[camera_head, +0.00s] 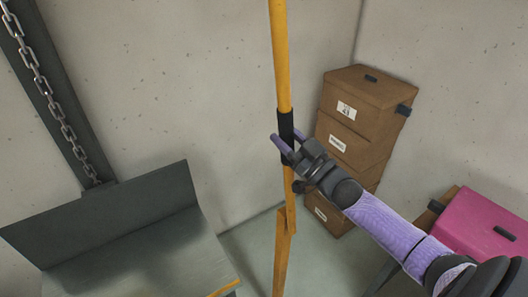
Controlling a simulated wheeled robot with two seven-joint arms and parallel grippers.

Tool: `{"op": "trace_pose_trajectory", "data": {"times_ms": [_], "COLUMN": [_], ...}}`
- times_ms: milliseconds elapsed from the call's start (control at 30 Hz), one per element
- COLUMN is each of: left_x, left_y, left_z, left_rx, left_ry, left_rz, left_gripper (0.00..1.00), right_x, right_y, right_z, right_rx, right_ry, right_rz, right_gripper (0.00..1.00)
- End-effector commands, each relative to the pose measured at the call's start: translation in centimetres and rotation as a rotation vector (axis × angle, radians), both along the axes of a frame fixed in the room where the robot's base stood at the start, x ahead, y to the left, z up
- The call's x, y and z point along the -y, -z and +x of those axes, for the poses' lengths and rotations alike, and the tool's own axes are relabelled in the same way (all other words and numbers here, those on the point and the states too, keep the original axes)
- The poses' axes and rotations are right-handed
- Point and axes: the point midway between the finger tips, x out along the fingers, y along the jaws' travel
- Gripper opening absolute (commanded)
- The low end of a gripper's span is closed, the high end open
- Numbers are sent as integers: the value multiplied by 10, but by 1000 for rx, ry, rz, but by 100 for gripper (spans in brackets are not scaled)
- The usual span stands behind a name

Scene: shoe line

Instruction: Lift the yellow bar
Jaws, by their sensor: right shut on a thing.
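The yellow bar (281,62) stands nearly upright in the middle of the head view, running from the top edge down past a black grip section (286,124). Below, it meets a wider yellow piece (283,255) near the floor; whether they are joined I cannot tell. My right gripper (286,150) comes in from the lower right on a purple arm. It is shut on the bar at the lower part of the black grip, and its fingers partly hide the bar there. My left gripper is not in view.
Stacked brown boxes (362,120) stand against the wall right behind my right gripper. A pink box (486,226) is at the lower right. A dark metal bench (130,220) and a hanging chain (42,88) are at the left. Some floor shows between.

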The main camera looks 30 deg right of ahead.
Motion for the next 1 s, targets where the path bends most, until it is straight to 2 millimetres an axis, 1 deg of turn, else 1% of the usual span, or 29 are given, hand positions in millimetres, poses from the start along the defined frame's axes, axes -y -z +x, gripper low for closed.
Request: {"op": "trace_pose_trajectory", "data": {"times_ms": [100,233,667,700,767,800,833,1000], "left_x": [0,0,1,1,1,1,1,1], "left_y": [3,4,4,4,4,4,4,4], "left_z": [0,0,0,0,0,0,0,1], "left_rx": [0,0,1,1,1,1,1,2], "left_ry": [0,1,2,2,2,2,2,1], "left_rz": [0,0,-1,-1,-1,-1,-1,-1], "left_gripper": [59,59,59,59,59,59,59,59], "right_x": [11,17,19,19,19,19,19,19], "right_y": [1,1,2,2,2,1,1,0], "right_z": [0,0,0,0,0,0,0,0], "right_rx": [-5,-7,-10,-11,-10,-9,-8,-6], "right_ry": [1,2,3,3,3,2,2,2], "right_rz": [27,46,53,52,53,52,53,52], "right_gripper": [0,0,0,53,65,74,80,81]}}
